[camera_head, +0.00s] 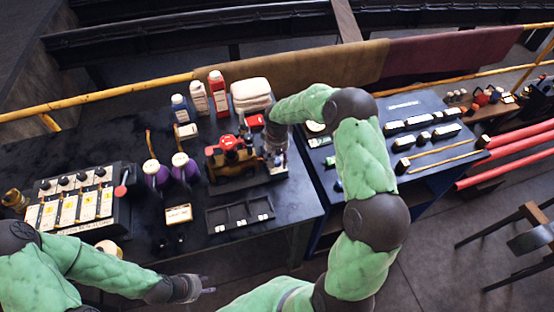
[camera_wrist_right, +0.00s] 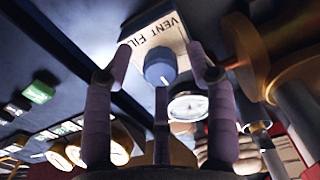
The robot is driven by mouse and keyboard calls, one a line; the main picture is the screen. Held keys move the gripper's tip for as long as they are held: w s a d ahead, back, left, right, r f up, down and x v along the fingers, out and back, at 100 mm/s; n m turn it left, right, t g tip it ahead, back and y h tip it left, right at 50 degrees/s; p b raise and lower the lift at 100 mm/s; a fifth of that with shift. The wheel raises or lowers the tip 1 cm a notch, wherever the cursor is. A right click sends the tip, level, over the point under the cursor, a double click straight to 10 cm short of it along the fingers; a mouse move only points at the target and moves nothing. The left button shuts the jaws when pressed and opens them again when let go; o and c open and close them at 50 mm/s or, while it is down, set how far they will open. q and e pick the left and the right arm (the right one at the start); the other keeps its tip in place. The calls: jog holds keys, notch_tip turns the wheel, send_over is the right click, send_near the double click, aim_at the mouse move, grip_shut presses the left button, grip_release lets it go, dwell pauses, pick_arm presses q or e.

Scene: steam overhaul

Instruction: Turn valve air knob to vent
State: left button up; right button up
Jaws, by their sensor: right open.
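In the right wrist view a blue round knob (camera_wrist_right: 160,66) sits on a pale label plate (camera_wrist_right: 155,37) whose lettering reads VENT and what looks like FILL. A short pale mark shows on the knob's lower edge; which word it points to I cannot tell. My right gripper (camera_wrist_right: 160,58) is open, its fingers spread on either side of the knob with no clear contact. In the head view the right gripper (camera_head: 275,155) is beside the small engine model (camera_head: 232,155), and the knob is hidden there. My left gripper (camera_head: 206,285) is low in front of the bench, empty, its fingers apart.
A round gauge (camera_wrist_right: 187,106) and brass parts (camera_wrist_right: 250,55) are close to the right gripper. Bottles (camera_head: 198,98) and a folded cloth (camera_head: 251,94) stand behind the engine. A black tray (camera_head: 240,226) lies in front. A switch box (camera_head: 75,200) stands at left.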

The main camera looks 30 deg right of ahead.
jog(key=shift+f, duration=0.15)
jog(key=shift+c, duration=0.2)
grip_shut()
jog(key=shift+n, duration=0.3)
jog(key=n, duration=0.5)
jog(key=shift+s+f, duration=0.1)
jog(key=n+p, duration=0.1)
jog(key=n, duration=0.5)
jog(key=shift+n, duration=0.3)
